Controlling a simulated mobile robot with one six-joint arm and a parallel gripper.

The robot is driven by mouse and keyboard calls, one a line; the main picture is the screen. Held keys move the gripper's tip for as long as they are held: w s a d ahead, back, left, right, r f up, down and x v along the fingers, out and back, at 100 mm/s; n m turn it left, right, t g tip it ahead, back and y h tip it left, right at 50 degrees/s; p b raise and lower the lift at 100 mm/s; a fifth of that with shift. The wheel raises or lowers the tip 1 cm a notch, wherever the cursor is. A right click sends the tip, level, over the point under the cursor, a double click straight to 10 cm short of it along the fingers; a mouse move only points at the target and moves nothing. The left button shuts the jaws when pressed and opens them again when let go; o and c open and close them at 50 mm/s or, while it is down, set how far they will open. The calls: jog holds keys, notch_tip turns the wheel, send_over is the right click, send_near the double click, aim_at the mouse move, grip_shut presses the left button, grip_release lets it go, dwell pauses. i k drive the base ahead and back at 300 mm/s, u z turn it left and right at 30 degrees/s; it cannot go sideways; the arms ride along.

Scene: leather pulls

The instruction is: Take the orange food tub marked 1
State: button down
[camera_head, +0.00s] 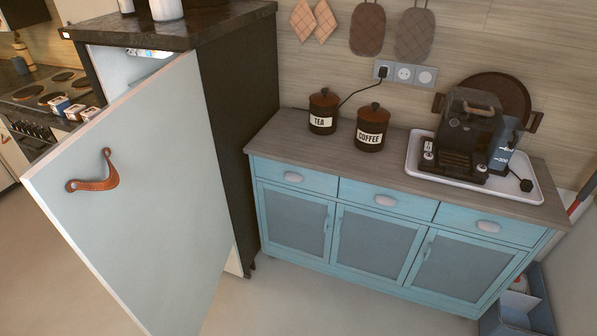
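No orange food tub marked 1 shows in the head view. A tall dark cabinet (235,110) stands left of centre with its pale door (150,220) swung open toward me. The door carries a brown leather pull (95,178). The door hides most of the cabinet's inside; only a small white and blue item (148,53) shows near the top of the opening. My gripper is not in view.
A blue sideboard (385,240) holds tea (323,112) and coffee (372,128) canisters and a coffee machine (468,135) on a white tray (528,190). A blue crate (540,315) stands at the lower right. The floor (290,305) before the sideboard is clear.

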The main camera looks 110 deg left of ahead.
aim_at(72, 113)
jog(key=u, duration=1.15)
jog(key=k, duration=0.1)
jog(key=z, duration=2.95)
jog(key=k, duration=1)
jog(key=z, duration=5.8)
